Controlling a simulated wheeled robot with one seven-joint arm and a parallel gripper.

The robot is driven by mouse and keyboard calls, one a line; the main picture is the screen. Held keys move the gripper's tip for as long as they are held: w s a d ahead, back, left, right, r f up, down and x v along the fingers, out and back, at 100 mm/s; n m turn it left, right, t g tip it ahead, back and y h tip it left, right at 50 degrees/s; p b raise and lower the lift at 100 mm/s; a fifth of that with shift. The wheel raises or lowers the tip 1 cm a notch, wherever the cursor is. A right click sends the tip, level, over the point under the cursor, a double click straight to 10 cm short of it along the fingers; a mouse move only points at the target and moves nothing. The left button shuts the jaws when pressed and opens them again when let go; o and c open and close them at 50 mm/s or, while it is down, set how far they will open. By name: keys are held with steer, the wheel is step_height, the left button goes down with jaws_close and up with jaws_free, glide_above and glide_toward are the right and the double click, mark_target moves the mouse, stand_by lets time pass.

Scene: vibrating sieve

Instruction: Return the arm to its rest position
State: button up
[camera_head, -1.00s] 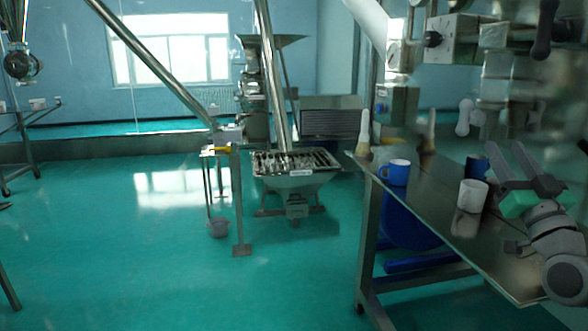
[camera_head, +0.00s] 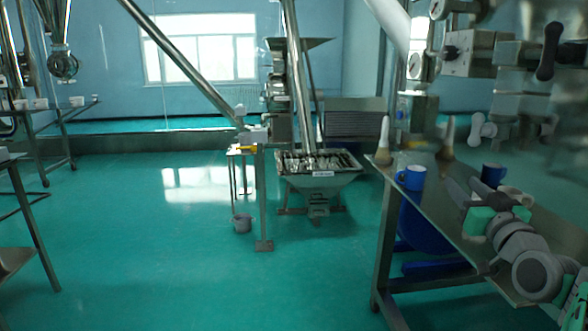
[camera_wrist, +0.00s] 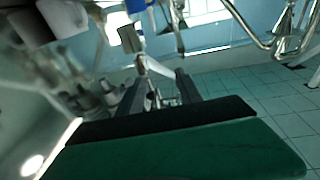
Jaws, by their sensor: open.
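My gripper (camera_head: 464,186) is at the right of the head view, over the metal table (camera_head: 405,222). Its two grey fingers point up and left, spread apart with nothing between them. In the wrist view the fingers of my gripper (camera_wrist: 158,92) are also apart, with blurred machinery beyond. My arm reaches in from the lower right corner of the head view. The gripper partly covers a white mug (camera_head: 516,195); whether it touches the mug cannot be told.
A blue mug (camera_head: 411,178) and a dark blue mug (camera_head: 493,173) stand on the table near my gripper. Two brushes (camera_head: 384,135) (camera_head: 446,140) stand near its far edge. The vibrating sieve (camera_head: 318,166) is beyond. Open green floor (camera_head: 190,260) lies left.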

steer(key=s+a+f+n+g+y+p, duration=0.1)
steer(key=a+f+g+p, duration=0.35)
steer(key=a, duration=0.45)
steer(key=a+f+g+y+p, duration=0.1)
steer(key=a+f+g+p, duration=0.35)
steer(key=a, duration=0.45)
steer(key=s+a+f+g+p, duration=0.2)
steer(key=s+a+f+g, duration=0.1)
steer(key=s, duration=0.6)
steer(key=s+a+f+g+h+p, duration=0.1)
steer(key=s+a+f+g+p, duration=0.2)
steer(key=s, duration=0.6)
steer(key=shift+s+a+f+g, duration=0.3)
steer(key=shift+a+f+g, duration=0.4)
steer(key=shift+f, duration=0.25)
